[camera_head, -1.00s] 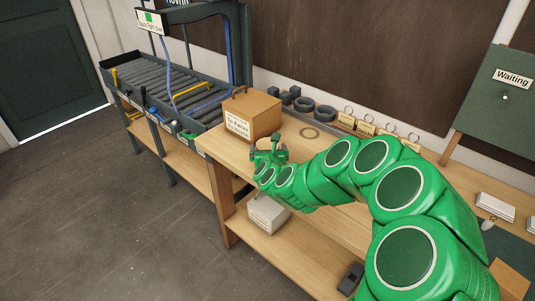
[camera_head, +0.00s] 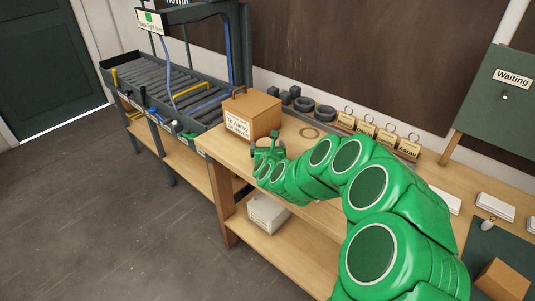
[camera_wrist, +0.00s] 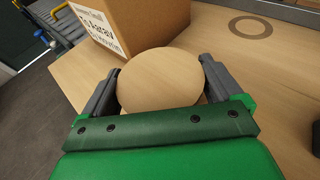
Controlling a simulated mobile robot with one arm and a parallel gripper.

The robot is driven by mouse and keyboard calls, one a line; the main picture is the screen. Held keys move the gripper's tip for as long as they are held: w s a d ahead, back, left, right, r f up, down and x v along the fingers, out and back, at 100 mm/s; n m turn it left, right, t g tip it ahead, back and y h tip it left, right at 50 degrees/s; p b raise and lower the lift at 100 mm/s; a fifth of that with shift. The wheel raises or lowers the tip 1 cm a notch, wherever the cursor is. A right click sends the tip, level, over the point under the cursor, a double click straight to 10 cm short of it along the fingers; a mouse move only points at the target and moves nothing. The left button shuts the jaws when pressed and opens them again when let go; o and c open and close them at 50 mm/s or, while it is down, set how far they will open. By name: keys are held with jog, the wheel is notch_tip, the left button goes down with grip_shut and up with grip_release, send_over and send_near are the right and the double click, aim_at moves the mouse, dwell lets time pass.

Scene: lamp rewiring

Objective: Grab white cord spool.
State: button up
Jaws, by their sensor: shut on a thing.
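In the wrist view, a spool (camera_wrist: 160,80) shows as a round, flat, pale wooden end between the two dark fingers. My gripper (camera_wrist: 160,85) is shut on it, with one finger at each side. The white cord is hidden under this round end. In the head view, my gripper (camera_head: 268,150) is at the left end of the wooden workbench, just in front of a labelled cardboard box. The spool is too small and covered to make out there.
The cardboard box (camera_head: 252,113) stands close beyond my gripper. A flat ring mark (camera_head: 310,132) lies on the bench (camera_head: 330,215) to its right. Dark rings and blocks (camera_head: 305,103) line the wall. A roller conveyor (camera_head: 170,88) stands left. A pale box (camera_head: 268,213) is on the lower shelf.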

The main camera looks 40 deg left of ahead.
jog(key=shift+r, duration=0.4)
notch_tip(320, 180, up, 3)
jog(key=shift+f, duration=0.1)
jog(key=s+d+r, duration=0.6)
jog(key=d, duration=0.1)
jog(key=s+d+r, duration=0.2)
jog(key=d+r, duration=0.1)
jog(key=shift+s+d+r, duration=0.2)
jog(key=shift+s+d, duration=0.2)
